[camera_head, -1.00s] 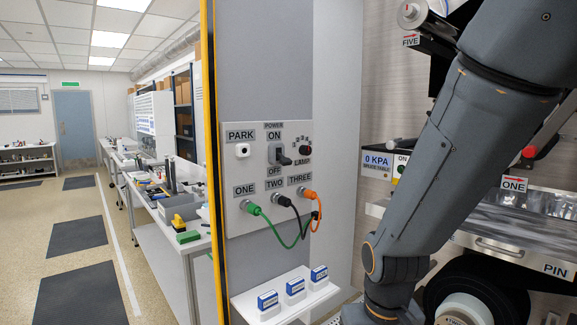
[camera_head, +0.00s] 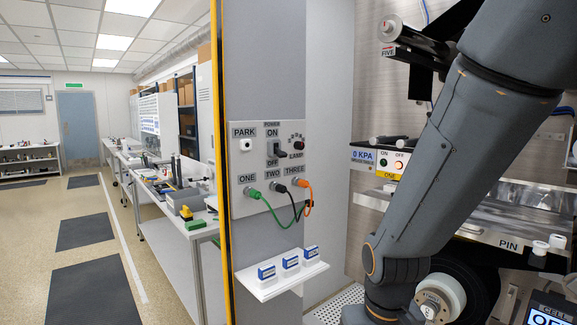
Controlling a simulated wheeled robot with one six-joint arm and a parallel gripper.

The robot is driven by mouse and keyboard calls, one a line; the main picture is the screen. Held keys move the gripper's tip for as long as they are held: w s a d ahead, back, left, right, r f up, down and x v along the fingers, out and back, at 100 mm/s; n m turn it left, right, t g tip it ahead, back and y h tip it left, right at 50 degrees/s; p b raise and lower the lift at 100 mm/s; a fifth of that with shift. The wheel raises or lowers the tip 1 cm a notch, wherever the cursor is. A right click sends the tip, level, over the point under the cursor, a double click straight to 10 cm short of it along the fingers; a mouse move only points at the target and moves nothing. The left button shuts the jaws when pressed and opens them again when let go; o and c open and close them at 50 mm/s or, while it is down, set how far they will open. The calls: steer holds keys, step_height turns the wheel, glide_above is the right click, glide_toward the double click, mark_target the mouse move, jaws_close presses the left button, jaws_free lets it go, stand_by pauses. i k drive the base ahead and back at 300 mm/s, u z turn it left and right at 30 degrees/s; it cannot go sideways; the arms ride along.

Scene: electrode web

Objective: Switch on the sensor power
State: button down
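The POWER switch (camera_head: 274,149) is a small dark lever on the grey control panel (camera_head: 238,200), left of centre. ON is printed above it and OFF below. The lever seems to lie low, towards OFF, but it is too small to be sure. My arm rises from the lower right and leaves the picture at the upper right. My gripper is out of view, and nothing of mine touches the switch.
Green (camera_head: 254,194), black (camera_head: 280,187) and orange (camera_head: 304,184) plugs with cables sit below the switch. A white PARK socket (camera_head: 245,144) is to its left, a LAMP knob (camera_head: 299,144) to its right. A shelf (camera_head: 262,286) with blue-and-white blocks juts out below.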

mark_target(280, 154)
steer(key=u, duration=1.1)
steer(key=i, duration=0.6)
steer(key=z, duration=0.65)
